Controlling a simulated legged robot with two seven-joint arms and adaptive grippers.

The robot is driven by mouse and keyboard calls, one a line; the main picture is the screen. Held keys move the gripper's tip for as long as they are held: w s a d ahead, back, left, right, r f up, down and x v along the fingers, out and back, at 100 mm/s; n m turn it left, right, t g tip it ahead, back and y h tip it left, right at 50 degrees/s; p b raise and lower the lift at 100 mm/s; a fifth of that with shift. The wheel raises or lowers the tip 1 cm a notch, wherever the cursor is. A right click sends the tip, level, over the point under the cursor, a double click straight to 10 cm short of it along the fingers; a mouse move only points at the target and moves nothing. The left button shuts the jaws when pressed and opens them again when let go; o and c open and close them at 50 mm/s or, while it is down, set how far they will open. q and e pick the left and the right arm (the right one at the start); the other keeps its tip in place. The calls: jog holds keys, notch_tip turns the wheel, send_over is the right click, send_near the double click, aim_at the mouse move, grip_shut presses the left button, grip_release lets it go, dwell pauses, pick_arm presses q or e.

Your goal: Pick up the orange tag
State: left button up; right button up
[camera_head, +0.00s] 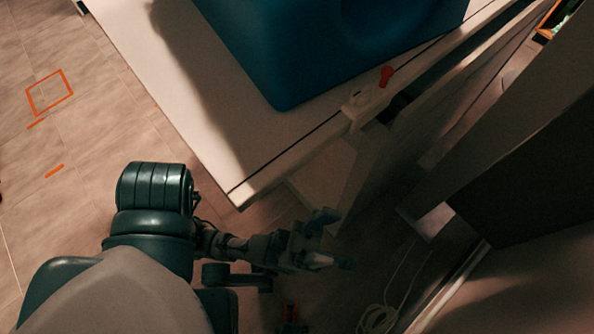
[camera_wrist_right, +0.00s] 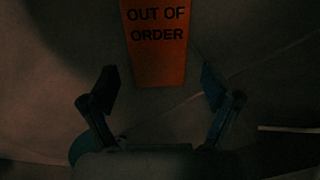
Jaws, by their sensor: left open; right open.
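The orange tag (camera_wrist_right: 157,60) hangs or lies ahead of my right gripper in the right wrist view, with "OUT OF ORDER" in black letters. Its upper end is cut off by the top of the picture. My right gripper (camera_wrist_right: 160,84) is open, with one finger on each side of the tag's lower end in the picture. No contact shows, and I cannot tell how far away the tag is. I cannot make out the tag in the head view.
A pale table (camera_head: 205,90) bears a large blue block (camera_head: 300,50). A red knob (camera_head: 386,76) sits near its edge. Dark panels (camera_head: 530,180) stand at the right. A white cable (camera_head: 377,318) lies on the floor. Orange floor marks (camera_head: 50,92) are at the left, where the floor is open.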

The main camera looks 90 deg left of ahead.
jog(key=shift+f, duration=0.15)
jog(key=shift+f, duration=0.15)
dwell(0.5)
jog(key=c, duration=1)
jog(key=shift+d, duration=0.1)
